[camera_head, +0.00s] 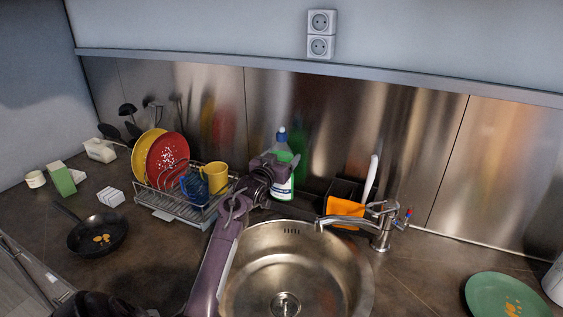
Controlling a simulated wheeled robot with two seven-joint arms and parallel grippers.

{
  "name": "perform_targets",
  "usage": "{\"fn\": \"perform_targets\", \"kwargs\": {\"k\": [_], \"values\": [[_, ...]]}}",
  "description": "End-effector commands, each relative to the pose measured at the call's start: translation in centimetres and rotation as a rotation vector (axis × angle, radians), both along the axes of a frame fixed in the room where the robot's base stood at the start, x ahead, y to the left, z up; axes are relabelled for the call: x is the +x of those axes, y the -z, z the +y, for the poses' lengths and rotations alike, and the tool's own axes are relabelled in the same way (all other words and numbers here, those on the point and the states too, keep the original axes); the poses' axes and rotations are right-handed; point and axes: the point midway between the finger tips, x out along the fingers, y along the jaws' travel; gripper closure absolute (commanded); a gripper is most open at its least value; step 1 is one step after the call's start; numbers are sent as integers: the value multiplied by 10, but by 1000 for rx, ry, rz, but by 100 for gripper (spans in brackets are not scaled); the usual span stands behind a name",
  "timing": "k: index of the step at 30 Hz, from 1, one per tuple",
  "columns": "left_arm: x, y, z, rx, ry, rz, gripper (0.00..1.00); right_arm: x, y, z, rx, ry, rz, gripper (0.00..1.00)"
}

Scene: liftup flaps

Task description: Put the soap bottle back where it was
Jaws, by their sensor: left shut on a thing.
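The soap bottle (283,186) is upright, with a blue cap, green liquid and a pale label. It is behind the sink's back left rim, near the metal backsplash. My left gripper (276,164) is shut on the bottle's upper part and partly covers it. I cannot tell whether the bottle's base touches the counter. My left arm reaches up from the bottom, along the sink's left side. My right gripper is not in view.
The dish rack (178,207) with plates and mugs stands close left of the gripper. The sink (333,262) is in front, with a faucet (381,235) at its right. A dark holder with an orange cloth (345,208) and a brush stands right of the bottle.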

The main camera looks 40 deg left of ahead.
Motion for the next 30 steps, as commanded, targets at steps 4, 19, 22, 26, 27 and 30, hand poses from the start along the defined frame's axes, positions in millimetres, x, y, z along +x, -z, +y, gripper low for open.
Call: {"fn": "perform_targets", "kwargs": {"k": [4,19,22,26,27,30], "values": [[0,14,0,2,-1,-6,84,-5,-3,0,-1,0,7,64],[0,21,0,0,0,-1,13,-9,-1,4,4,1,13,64],[0,21,0,0,0,-1,5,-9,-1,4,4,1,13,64],[0,21,0,0,1,-1,5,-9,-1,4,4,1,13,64],[0,21,0,0,1,-1,5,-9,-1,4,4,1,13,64],[0,19,0,1,0,-2,5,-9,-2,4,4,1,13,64]]}}
